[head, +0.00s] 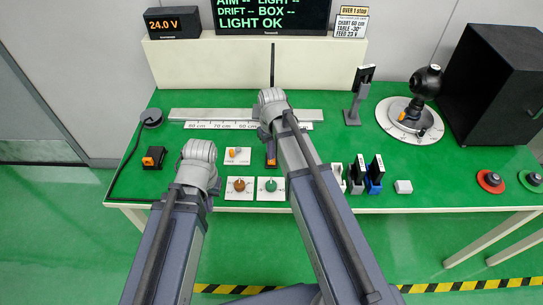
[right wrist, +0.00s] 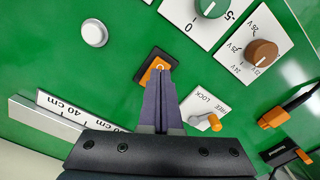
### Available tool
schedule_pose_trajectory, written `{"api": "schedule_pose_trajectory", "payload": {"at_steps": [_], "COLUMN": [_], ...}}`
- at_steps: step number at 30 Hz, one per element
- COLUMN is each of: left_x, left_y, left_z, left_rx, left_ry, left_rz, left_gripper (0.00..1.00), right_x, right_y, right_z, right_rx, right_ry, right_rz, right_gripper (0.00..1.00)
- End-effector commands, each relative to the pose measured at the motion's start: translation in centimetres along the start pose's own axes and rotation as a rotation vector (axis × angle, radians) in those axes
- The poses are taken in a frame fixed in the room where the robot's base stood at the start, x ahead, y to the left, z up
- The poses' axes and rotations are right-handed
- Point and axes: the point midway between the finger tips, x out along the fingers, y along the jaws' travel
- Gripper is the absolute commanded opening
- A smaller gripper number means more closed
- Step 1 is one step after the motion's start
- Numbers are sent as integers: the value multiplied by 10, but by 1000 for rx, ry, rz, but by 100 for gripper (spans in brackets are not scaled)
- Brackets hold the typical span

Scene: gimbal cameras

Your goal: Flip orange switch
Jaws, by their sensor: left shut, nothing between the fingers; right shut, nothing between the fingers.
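The orange switch (right wrist: 155,67) is a small orange rocker in a black frame, flat on the green table. My right gripper (right wrist: 161,73) is shut and empty, with its fingertips at the rocker and partly covering it. They appear to touch it, but a small gap cannot be ruled out. In the head view the switch (head: 271,162) shows just below the right gripper (head: 270,150). My left gripper (head: 211,200) is shut and empty near the table's front edge, mostly hidden by its own arm.
A FREE/LOCK plate with an orange lever (right wrist: 214,122) is beside the switch. A brown knob (head: 239,184) and green knob (head: 270,184) sit in front. A white round button (right wrist: 94,33) and a ruler (right wrist: 75,110) are nearby. An orange-and-black connector (head: 153,158) lies left.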

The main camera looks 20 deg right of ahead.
Motion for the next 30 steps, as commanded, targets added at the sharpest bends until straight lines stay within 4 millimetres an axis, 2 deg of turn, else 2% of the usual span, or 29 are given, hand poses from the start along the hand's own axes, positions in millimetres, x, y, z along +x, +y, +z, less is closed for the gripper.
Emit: {"api": "schedule_pose_trajectory", "payload": {"at_steps": [1,18,30], "left_x": [-8,-51,-53], "left_y": [-1,-5,-5], "left_z": [0,3,3], "left_rx": [0,0,0], "left_ry": [0,0,0], "left_rz": [0,0,0], "left_gripper": [0,0,0], "right_x": [-8,-52,-54], "right_y": [0,0,-3], "right_z": [0,0,2], "right_rx": [0,0,-2], "right_ry": [0,0,-1], "right_rz": [0,0,1], "right_gripper": [0,0,0]}}
